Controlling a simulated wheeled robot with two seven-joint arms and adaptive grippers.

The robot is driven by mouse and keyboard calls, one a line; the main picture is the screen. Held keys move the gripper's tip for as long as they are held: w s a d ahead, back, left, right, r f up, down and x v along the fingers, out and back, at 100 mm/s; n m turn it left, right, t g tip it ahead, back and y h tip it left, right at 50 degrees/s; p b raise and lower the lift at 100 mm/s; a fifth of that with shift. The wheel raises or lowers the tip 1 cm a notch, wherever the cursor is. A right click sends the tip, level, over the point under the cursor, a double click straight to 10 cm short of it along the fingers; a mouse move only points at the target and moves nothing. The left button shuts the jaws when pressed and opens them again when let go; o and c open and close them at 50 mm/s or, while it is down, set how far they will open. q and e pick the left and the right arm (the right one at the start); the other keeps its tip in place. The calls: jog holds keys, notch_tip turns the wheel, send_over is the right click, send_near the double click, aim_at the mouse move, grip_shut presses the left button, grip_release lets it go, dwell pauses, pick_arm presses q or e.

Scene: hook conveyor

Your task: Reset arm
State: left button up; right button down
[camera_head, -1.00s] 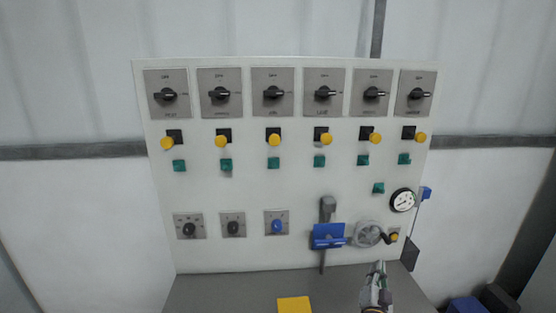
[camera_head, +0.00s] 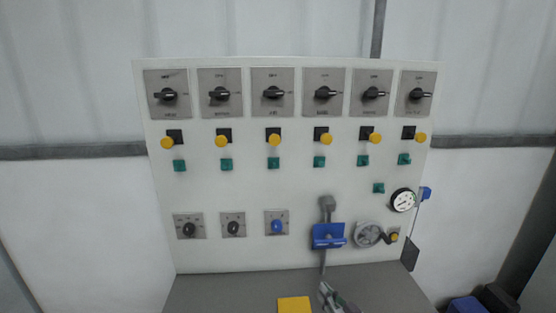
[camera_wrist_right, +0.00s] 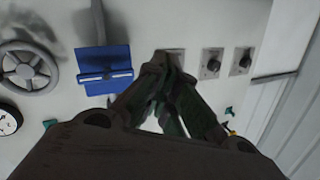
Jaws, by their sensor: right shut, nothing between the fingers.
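My right gripper (camera_head: 327,290) shows at the bottom of the head view, low over the grey shelf and in front of the white control panel (camera_head: 300,210). Its fingers are together with nothing between them. In the right wrist view the shut fingertips (camera_wrist_right: 166,62) point at the panel, over the lower part of a square switch plate. I cannot tell the distance to the panel, but nothing is held. My left gripper is not in view.
The panel carries rotary switches (camera_head: 274,93), yellow and green buttons, a blue lever block (camera_head: 328,236), a handwheel (camera_head: 367,233) and a gauge (camera_head: 403,200). A yellow block (camera_head: 294,304) shows at the bottom edge, left of the gripper. The grey shelf (camera_head: 225,290) is clear on the left.

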jog(key=s+f+n+g+h, duration=0.1)
jog(key=s+f+g, duration=0.2)
jog(key=s, duration=0.2)
jog(key=s+f+n+g, duration=0.1)
jog(key=s+f+g, duration=0.2)
jog(key=s, duration=0.3)
jog(key=s+d+f+m+g+h, duration=0.1)
jog(key=s+d+g+h, duration=0.6)
jog(key=s, duration=0.6)
jog(key=s+d+f+y, duration=0.1)
jog(key=s+f+y, duration=0.15)
jog(key=f, duration=3.15)
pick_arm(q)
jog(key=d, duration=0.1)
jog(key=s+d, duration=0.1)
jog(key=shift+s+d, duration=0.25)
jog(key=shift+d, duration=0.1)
pick_arm(e)
jog(key=s+d+f, duration=0.2)
jog(key=s+f, duration=0.7)
jog(key=s, duration=0.2)
jog(key=s+d+f+g, duration=0.1)
jog(key=s+d+f, duration=0.1)
jog(key=s+f, duration=0.8)
jog(key=shift+s+d+f+h, duration=0.15)
jog(key=shift+s+h, duration=0.3)
jog(key=shift+s, duration=0.4)
jog(key=c, duration=2.2)
grip_release()
